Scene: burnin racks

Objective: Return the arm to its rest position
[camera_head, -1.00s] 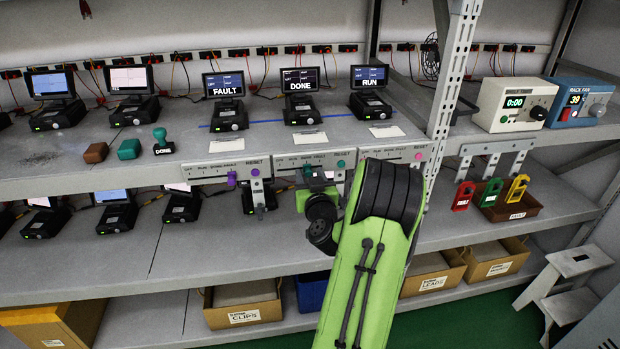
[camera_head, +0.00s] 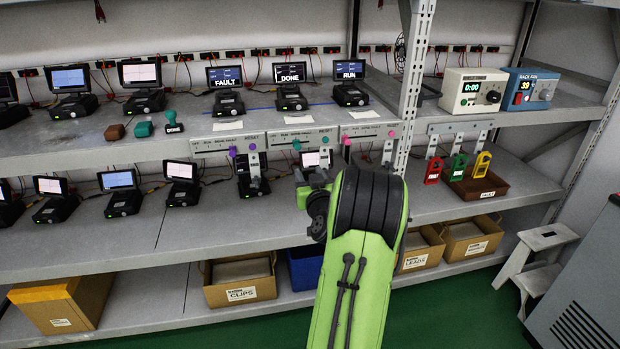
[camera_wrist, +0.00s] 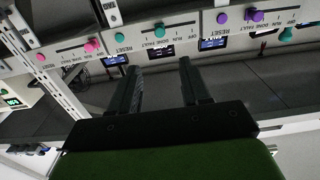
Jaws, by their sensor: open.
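My arm is green and black and reaches toward the shelves in the head view, bent at the elbow. My gripper (camera_wrist: 160,90) shows in the wrist view with its two dark fingers spread apart and nothing between them. The fingers point toward the shelf-edge control strips (camera_wrist: 160,35) with their coloured knobs, and do not visibly touch them. In the head view the fingers are largely hidden behind my own arm.
The upper shelf (camera_head: 75,145) carries several screened units, stamps and a bench supply (camera_head: 473,92). Bins (camera_head: 240,280) sit below. A step stool (camera_head: 537,255) and a grey cabinet (camera_head: 590,290) are at the right.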

